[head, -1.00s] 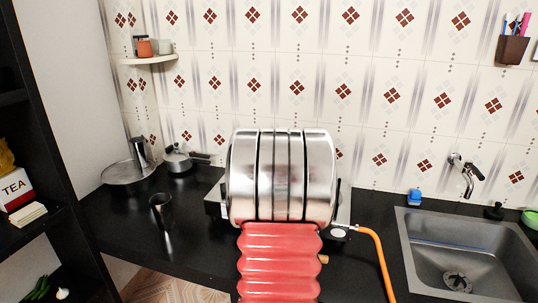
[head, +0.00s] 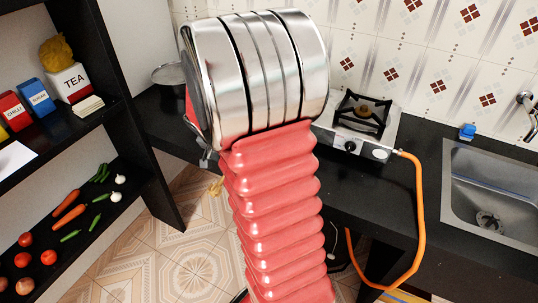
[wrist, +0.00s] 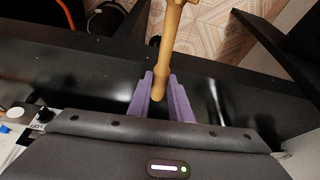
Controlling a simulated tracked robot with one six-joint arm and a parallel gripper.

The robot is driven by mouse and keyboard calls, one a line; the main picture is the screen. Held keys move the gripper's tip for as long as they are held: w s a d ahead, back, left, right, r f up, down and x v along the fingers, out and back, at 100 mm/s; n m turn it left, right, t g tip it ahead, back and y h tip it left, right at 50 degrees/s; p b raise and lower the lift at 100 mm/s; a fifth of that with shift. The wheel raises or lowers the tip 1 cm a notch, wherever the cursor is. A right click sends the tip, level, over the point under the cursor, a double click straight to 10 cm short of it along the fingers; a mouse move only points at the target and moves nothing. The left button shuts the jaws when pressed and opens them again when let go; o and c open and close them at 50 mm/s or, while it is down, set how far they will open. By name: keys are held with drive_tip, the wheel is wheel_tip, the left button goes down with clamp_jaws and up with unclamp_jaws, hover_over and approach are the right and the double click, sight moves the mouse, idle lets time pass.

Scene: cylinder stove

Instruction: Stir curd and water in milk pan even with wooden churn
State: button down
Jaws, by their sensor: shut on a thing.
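My gripper (wrist: 160,92) has purple fingers shut on the wooden churn's light-brown handle (wrist: 166,50). The handle runs up past the top edge of the wrist view, so the churn's far end is cut off there. In the head view my arm hides most of the gripper, and a small wooden piece (head: 215,187) shows below it, over the floor. No milk pan can be made out for sure. A round silver vessel (head: 168,73) stands at the back left of the counter, partly hidden by my arm. Curd and water are not in view.
The stove (head: 362,112) has a bare burner, and an orange hose (head: 418,200) hangs from it. A sink (head: 490,190) lies at the right. A dark shelf (head: 75,130) with a tea box (head: 69,83) and vegetables stands at the left. Tiled floor (head: 190,250) is open between.

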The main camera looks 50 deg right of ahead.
drive_tip(key=w+a+n+t+y, duration=0.1)
drive_tip(key=w+a+n, duration=0.3)
drive_tip(key=a, duration=0.5)
drive_tip(key=w+a+n+t+y, duration=0.1)
drive_tip(key=a+n, duration=0.4)
drive_tip(key=a, duration=0.5)
drive_tip(key=w+a+n+t+y, duration=0.1)
drive_tip(key=w+a+n+y, duration=0.1)
drive_tip(key=w+a+n, duration=0.3)
drive_tip(key=w+a, duration=0.1)
drive_tip(key=a, duration=0.3)
drive_tip(key=shift+w+a+r+n, duration=0.15)
drive_tip(key=shift+w+r+n, duration=0.05)
drive_tip(key=shift+w+n, duration=0.15)
